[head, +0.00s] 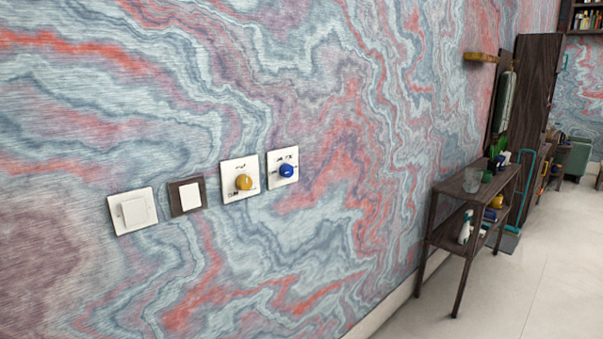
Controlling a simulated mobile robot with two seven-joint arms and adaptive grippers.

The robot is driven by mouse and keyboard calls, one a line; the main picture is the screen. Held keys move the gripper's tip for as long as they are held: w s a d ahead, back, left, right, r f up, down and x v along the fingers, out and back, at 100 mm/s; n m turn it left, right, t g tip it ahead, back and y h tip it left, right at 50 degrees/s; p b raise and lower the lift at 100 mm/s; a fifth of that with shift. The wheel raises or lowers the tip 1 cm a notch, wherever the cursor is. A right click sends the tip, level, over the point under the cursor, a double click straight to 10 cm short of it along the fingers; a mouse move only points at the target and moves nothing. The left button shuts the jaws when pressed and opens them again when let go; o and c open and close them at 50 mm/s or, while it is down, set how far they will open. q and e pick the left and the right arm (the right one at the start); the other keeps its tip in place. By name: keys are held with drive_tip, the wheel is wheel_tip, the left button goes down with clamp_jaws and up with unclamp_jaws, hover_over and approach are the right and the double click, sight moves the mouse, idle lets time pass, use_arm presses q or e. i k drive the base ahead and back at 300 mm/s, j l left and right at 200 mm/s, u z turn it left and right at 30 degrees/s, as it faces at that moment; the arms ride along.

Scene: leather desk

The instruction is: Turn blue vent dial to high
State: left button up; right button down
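The blue vent dial (287,170) sits on a white square plate (275,157) on the wall, left of the middle of the head view. Small dark markings surround the knob, but they are too small to read. The knob's setting cannot be made out. Neither of my grippers is in view.
To the left on the same wall are a yellow dial (244,182), a dark-framed switch (187,197) and a white switch (132,211). A dark shelf stand (470,190) holding several items stands against the wall at right. The pale floor (540,290) is clear at lower right.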

sight(285, 171)
drive_tip(key=i+l+u, duration=0.1)
drive_tip(key=l, duration=0.25)
drive_tip(key=i+l, duration=0.3)
drive_tip(key=i+l+u, duration=0.15)
drive_tip(key=l, duration=0.3)
drive_tip(key=i+l, duration=0.2)
drive_tip(key=l, duration=0.15)
drive_tip(key=i+l+u, duration=0.15)
drive_tip(key=l, duration=0.25)
